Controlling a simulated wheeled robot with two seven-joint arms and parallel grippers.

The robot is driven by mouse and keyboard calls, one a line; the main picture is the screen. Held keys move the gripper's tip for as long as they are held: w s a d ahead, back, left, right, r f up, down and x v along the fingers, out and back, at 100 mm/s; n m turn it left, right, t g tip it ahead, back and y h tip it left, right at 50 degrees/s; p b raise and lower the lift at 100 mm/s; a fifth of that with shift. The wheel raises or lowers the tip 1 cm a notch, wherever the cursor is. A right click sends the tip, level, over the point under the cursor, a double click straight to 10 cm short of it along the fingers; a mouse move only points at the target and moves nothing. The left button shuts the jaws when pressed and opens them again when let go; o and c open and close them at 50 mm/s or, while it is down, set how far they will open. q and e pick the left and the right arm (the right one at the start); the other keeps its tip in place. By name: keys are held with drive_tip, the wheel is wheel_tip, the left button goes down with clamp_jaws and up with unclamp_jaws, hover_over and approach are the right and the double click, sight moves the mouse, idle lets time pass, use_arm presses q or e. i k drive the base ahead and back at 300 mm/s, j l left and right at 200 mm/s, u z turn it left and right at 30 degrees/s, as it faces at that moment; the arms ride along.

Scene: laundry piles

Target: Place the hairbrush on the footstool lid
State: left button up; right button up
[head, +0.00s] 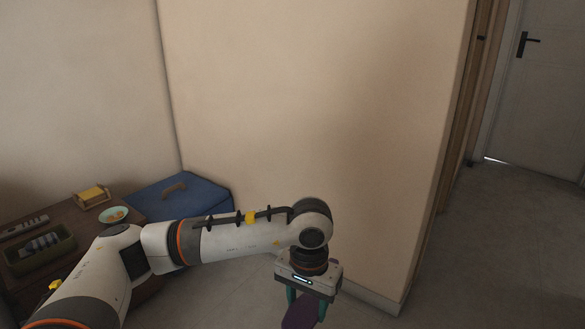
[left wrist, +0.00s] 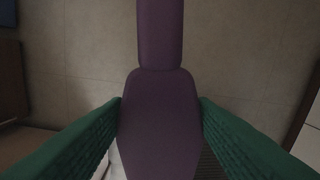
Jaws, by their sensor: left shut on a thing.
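The purple hairbrush (head: 300,313) is in my left gripper (head: 305,296), which hangs down at the bottom middle of the head view. In the left wrist view the hairbrush (left wrist: 158,105) lies between the two green fingers, its narrower part pointing to the top of the picture. The gripper is shut on its broad part. The blue footstool lid (head: 205,189) is in the left half of the head view, against the wall corner, partly hidden by my left arm. A small brown strap or handle-like piece lies on it. The gripper is well to the right of the lid.
A dark wooden table (head: 70,207) stands at the left, beside the footstool. It bears a green tray (head: 63,241) of small items, a remote (head: 25,227), a pale bowl (head: 113,215) and a yellow object (head: 91,196). A wall corner (head: 400,300) is close behind the gripper. Open floor (head: 500,260) lies right.

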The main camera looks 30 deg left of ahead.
sight(188, 202)
drive_tip(key=i+j+u, duration=0.4)
drive_tip(key=i, duration=0.35)
drive_tip(key=i+u, duration=0.4)
drive_tip(key=i, duration=0.3)
drive_tip(key=i+j, duration=0.15)
drive_tip(key=j, duration=0.2)
drive_tip(key=i+j+z, duration=0.1)
drive_tip(key=j, duration=0.25)
drive_tip(key=i+j+z, duration=0.1)
drive_tip(key=i+j, duration=0.15)
drive_tip(key=j, duration=0.15)
drive_tip(key=i+j, duration=0.15)
drive_tip(key=j, duration=0.25)
drive_tip(key=i+j+z, duration=0.1)
drive_tip(key=j, duration=0.25)
